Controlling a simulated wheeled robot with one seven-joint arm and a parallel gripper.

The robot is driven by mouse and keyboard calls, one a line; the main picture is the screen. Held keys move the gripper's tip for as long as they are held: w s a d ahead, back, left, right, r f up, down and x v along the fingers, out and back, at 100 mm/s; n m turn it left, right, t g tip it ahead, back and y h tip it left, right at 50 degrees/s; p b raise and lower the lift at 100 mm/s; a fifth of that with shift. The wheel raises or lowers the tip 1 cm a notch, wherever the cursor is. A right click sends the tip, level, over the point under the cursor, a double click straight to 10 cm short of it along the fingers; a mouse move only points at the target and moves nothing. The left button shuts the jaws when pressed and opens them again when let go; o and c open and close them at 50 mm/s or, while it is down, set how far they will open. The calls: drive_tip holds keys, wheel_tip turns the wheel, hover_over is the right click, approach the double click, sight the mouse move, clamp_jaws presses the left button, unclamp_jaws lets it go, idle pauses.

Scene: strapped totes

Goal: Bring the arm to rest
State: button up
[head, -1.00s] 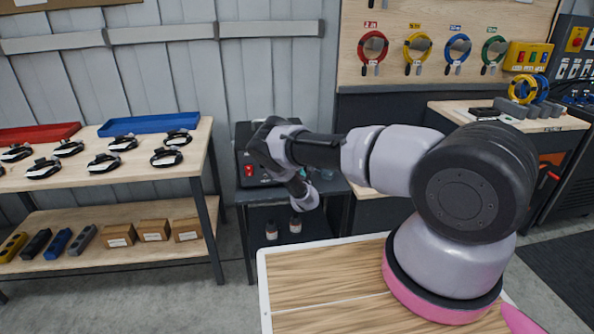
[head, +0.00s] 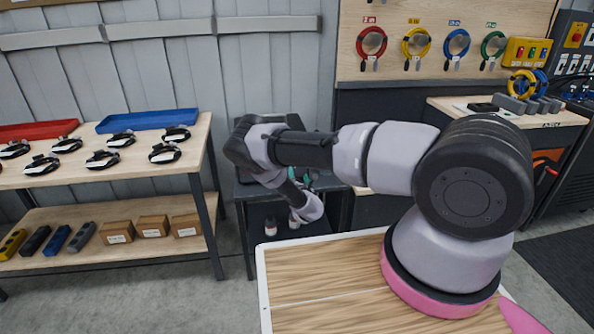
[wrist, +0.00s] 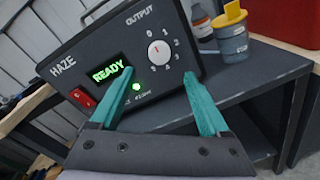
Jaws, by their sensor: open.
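My arm (head: 386,158) reaches left across the head view, bent at the elbow, with its forearm folded back toward the dark side table (head: 246,188). My gripper (wrist: 161,74) shows in the wrist view as two teal fingers standing apart, with nothing held between them. In the head view the fingers are mostly hidden behind my arm. Beyond the fingers in the wrist view is a black haze machine (wrist: 108,50) with a lit green READY display, a red switch and a white dial. I cannot tell how far the fingertips are from its front.
A grey cup with a yellow lid (wrist: 232,45) and a bottle (wrist: 201,22) stand right of the machine. A wooden bench (head: 100,186) with strapped items and trays is at the left. A wood-topped surface (head: 330,262) lies below my arm.

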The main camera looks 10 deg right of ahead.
drive_tip(key=shift+s, duration=1.1)
